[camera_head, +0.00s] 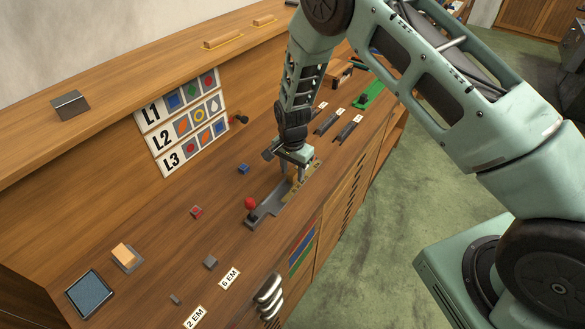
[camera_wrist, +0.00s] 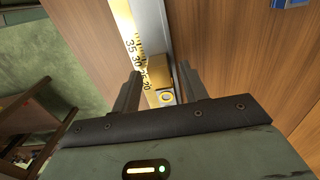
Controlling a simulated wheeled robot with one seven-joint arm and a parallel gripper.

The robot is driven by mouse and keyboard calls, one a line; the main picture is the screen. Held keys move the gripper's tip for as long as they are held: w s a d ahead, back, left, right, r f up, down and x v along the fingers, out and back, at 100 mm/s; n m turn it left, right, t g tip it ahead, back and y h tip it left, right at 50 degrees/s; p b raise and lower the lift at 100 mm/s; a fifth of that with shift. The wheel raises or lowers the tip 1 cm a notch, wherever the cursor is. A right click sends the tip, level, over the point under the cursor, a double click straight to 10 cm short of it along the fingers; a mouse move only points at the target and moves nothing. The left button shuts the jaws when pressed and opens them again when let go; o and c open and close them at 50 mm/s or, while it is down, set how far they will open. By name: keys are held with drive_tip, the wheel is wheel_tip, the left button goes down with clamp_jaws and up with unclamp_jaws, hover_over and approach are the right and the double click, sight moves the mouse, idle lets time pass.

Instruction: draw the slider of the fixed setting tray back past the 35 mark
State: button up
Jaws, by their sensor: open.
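The setting tray (camera_head: 268,208) is a grey channel on the wooden bench, with a brass scale (camera_wrist: 124,20) along one side and a red knob (camera_head: 250,204) at its near end. The wrist view shows marks 35, 30, 25 and 20. The brass slider block (camera_wrist: 159,72) sits in the channel beside the lower marks, around 25 to 30. My gripper (camera_head: 291,176) is over the tray's far part. In the wrist view my gripper (camera_wrist: 160,72) is open, one finger on each side of the slider; I cannot tell whether either touches it.
A blue block (camera_head: 243,169) and a small red piece (camera_head: 197,211) lie left of the tray. Label cards, including 6 EM (camera_head: 229,278), lie in front. A sign board (camera_head: 181,121) stands behind. Dark slotted pieces (camera_head: 327,122) and a green strip (camera_head: 368,96) lie beyond the gripper.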

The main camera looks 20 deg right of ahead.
clamp_jaws()
drive_tip(key=s+a, duration=0.1)
drive_tip(key=a, duration=0.1)
drive_tip(key=s+a, duration=0.2)
drive_tip(key=a, duration=0.1)
drive_tip(key=s+a+b, duration=0.1)
drive_tip(key=s+a, duration=0.1)
drive_tip(key=shift+s+a, duration=0.2)
unclamp_jaws()
wheel_tip(320, 180, up, 17)
drive_tip(key=b, duration=0.5)
drive_tip(key=shift+r, duration=0.2)
drive_tip(key=shift+s, duration=0.1)
